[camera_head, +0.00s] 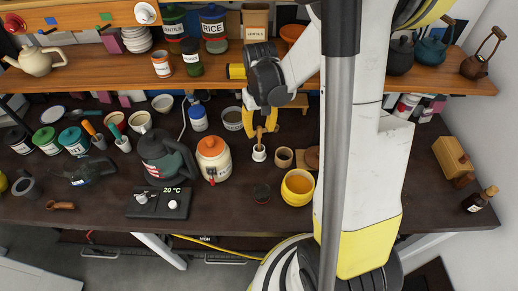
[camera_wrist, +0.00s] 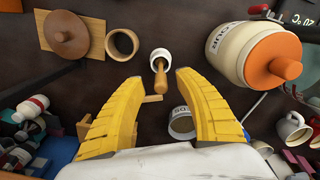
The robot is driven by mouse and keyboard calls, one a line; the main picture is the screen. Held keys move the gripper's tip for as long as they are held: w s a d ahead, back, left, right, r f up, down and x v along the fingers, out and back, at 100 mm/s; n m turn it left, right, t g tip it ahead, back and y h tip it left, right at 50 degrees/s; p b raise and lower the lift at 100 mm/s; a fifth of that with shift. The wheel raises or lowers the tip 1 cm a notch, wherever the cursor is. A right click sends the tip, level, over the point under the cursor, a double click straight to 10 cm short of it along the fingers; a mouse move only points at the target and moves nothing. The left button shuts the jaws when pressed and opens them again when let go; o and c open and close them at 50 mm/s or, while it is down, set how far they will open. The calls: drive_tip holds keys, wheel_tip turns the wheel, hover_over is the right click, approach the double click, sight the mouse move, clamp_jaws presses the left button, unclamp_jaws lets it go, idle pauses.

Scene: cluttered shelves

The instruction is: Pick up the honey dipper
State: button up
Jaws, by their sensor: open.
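A wooden stick, which looks like the honey dipper (camera_head: 259,137), stands handle up in a small white pot (camera_head: 259,153) on the dark worktop. The wrist view shows the stick (camera_wrist: 160,78) and the white pot (camera_wrist: 160,57) just beyond my fingertips, near the middle. The stick's lower end is hidden in the pot. My gripper (camera_head: 258,127) points down above the pot with its yellow fingers spread. In the wrist view, my gripper (camera_wrist: 158,80) is open and empty, with the stick lined up between the fingers. I cannot tell how much height separates them.
A wooden cup (camera_head: 284,157) and a yellow pot (camera_head: 297,187) stand to the right. A cream jar with an orange lid (camera_head: 213,157) stands close on the left, and a grey bowl (camera_head: 232,118) behind. A laden wooden shelf (camera_head: 130,74) overhangs the back. Some worktop in front is clear.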

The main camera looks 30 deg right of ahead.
wheel_tip(320, 180, down, 3)
drive_tip(key=shift+w+r, duration=0.1)
drive_tip(key=shift+r, duration=0.05)
clamp_jaws()
drive_tip(key=shift+r, duration=0.15)
wheel_tip(320, 180, up, 4)
drive_tip(key=shift+r+p, duration=0.1)
drive_tip(key=shift+p, duration=0.55)
drive_tip(key=s+d+r+p, duration=0.2)
drive_tip(key=s+d+r, duration=0.4)
drive_tip(key=d, duration=0.3)
drive_tip(key=shift+s+d+r, duration=0.2)
drive_tip(key=shift+d+r, duration=0.1)
drive_tip(key=shift+d, duration=0.05)
